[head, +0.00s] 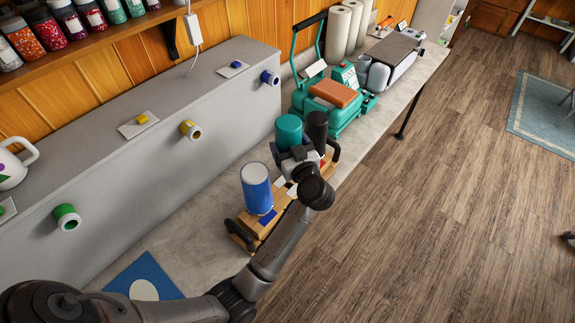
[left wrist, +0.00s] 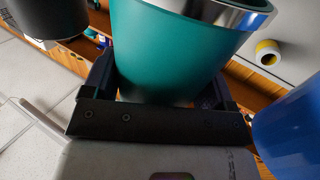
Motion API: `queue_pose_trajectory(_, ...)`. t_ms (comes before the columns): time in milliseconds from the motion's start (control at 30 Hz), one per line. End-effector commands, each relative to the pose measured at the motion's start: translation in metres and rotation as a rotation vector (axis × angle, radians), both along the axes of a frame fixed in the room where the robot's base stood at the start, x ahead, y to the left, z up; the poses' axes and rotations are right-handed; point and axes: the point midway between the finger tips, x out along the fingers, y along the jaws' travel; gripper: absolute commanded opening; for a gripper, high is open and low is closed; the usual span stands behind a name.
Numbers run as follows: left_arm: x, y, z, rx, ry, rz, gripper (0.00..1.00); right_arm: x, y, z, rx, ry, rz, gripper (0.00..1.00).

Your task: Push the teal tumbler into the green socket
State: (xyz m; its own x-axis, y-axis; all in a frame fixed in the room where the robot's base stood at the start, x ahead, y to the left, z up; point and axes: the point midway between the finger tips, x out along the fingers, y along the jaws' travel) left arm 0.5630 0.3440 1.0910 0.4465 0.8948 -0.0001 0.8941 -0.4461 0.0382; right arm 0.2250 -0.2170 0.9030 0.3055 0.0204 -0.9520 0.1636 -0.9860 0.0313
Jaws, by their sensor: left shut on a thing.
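The teal tumbler (head: 289,130) stands upright among the tumblers on a wooden tray (head: 245,229). It fills the middle of the left wrist view (left wrist: 175,50), its metal rim toward the top. My left gripper (head: 293,155) is shut on the tumbler, with a finger on each side of it in the left wrist view (left wrist: 160,88). The arm hides the tumbler's lower part in the head view. The green socket (head: 66,217) sticks out of the grey panel at the far left, well away from the tumbler. My right gripper is not in view.
A blue tumbler (head: 256,188) and a black tumbler (head: 316,130) stand close on either side. Yellow (head: 190,130) and blue (head: 269,78) sockets also stick out of the panel. A teal press (head: 330,98) stands behind. A blue mat (head: 160,275) lies at the front left.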

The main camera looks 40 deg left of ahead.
Motion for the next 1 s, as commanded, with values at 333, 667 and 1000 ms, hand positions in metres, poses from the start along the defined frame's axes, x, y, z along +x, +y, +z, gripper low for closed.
queue_pose_trajectory(333,0.0,0.0,0.001,0.001,-0.002,0.0,0.06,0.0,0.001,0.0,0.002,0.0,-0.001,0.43)
queue_pose_trajectory(667,-0.009,-0.014,-0.002,0.015,-0.002,-0.062,0.05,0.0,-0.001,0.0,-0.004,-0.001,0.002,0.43)
queue_pose_trajectory(1000,-0.073,-0.107,-0.015,0.028,-0.002,-0.455,0.05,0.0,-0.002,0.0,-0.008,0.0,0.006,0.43)
